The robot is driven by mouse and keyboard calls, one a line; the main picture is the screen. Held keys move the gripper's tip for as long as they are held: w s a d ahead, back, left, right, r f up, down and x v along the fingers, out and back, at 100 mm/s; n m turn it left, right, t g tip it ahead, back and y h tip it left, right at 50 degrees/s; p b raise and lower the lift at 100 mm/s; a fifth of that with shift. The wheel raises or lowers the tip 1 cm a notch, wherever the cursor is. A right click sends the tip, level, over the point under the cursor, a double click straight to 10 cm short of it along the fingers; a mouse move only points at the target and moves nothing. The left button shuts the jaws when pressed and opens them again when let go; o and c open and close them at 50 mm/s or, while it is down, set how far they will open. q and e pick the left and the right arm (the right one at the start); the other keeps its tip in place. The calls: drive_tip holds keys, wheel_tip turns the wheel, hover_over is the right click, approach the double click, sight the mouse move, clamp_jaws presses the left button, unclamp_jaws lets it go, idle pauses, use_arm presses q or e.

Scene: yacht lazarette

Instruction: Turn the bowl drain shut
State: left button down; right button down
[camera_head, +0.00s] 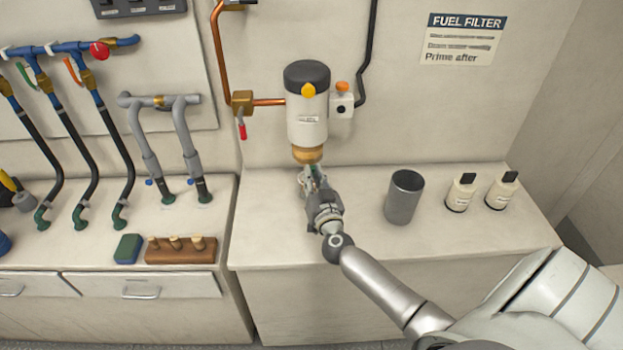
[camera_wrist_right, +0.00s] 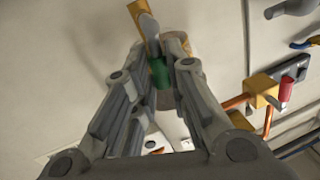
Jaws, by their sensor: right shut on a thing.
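The fuel filter (camera_head: 307,115) is a white cylinder with a dark cap, mounted on the wall, with an amber-brown bowl (camera_head: 307,155) at its bottom. My right gripper (camera_head: 311,174) is just below the bowl. In the right wrist view its fingers (camera_wrist_right: 165,68) are closed around a small green piece (camera_wrist_right: 159,73), which seems to be the bowl drain. My left gripper is not in view.
A copper pipe with a brass valve (camera_head: 242,99) and red handle runs left of the filter. A white box with an orange knob (camera_head: 342,88) is at its right. A grey cup (camera_head: 404,197) and two white bottles (camera_head: 461,192) stand on the counter, right of my gripper.

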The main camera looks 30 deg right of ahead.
drive_tip(key=shift+s+d+f+m+h+b, duration=0.35)
drive_tip(key=shift+f+m+h+b, duration=0.4)
drive_tip(key=shift+m+b, duration=1.65)
drive_tip(key=shift+s+d+f+m+h+b, duration=0.15)
drive_tip(key=shift+d+f+m+h+b, duration=0.7)
drive_tip(key=shift+m, duration=2.8)
drive_tip(key=shift+s+f+m+h+b, duration=0.25)
drive_tip(key=shift+f+m+h+b, duration=0.35)
drive_tip(key=shift+m+b, duration=1.95)
drive_tip(key=shift+m+p, duration=0.5)
drive_tip(key=shift+m, duration=0.2)
drive_tip(key=c, duration=1.4)
unclamp_jaws()
drive_tip(key=shift+c, duration=0.2)
drive_tip(key=v, duration=1.2)
